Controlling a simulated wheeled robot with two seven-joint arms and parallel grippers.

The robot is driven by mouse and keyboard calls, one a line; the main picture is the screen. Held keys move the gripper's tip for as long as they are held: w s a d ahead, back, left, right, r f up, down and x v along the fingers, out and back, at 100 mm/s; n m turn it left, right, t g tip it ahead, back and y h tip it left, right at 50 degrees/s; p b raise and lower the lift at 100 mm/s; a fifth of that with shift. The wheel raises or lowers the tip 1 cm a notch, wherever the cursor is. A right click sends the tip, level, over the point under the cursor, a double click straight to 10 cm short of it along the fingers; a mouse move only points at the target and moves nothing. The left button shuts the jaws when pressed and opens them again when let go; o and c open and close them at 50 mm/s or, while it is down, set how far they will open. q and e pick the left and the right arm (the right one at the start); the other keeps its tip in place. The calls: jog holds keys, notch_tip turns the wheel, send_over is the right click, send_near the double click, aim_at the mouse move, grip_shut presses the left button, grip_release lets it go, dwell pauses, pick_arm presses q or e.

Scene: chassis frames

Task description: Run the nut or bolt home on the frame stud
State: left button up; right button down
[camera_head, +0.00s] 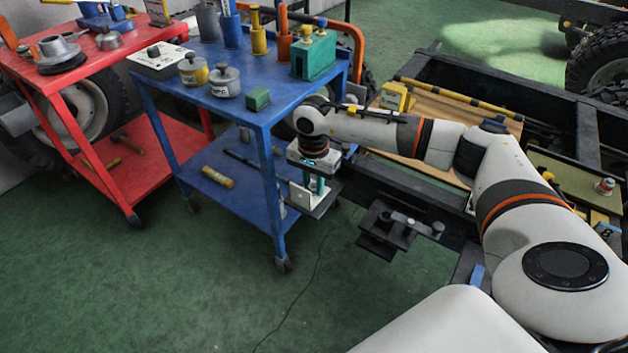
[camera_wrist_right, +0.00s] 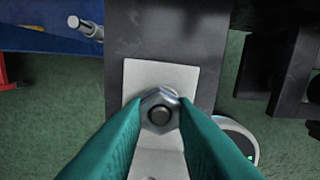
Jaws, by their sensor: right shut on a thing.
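My right gripper (camera_head: 316,186) reaches down at the frame's near edge, beside the blue cart. In the right wrist view its teal fingers (camera_wrist_right: 160,118) are closed on opposite sides of a silver hex nut (camera_wrist_right: 160,94). A round grey end, apparently the stud (camera_wrist_right: 160,115), shows in the middle of the nut. Beneath is a pale metal plate (camera_wrist_right: 180,74) on a dark frame bracket (camera_wrist_right: 195,25); the plate also shows in the head view (camera_head: 300,196). The gap between nut and plate cannot be judged. My left gripper is not in view.
The blue cart (camera_head: 215,100) with weights and blocks stands close left of my right gripper; a red cart (camera_head: 90,85) is beyond. A dark bracket with a bolt (camera_head: 385,225) juts from the chassis frame to the right. Green floor in front is clear except a thin cable.

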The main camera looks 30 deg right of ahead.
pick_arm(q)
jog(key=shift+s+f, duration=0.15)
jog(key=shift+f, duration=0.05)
pick_arm(e)
jog(key=shift+w+m, duration=0.1)
jog(key=shift+m, duration=0.5)
jog(key=shift+a+r+m, duration=0.1)
jog(key=shift+m, duration=0.9)
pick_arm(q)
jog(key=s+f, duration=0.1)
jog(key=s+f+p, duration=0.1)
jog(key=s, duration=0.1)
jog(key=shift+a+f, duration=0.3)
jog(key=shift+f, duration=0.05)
pick_arm(e)
jog(key=m, duration=0.4)
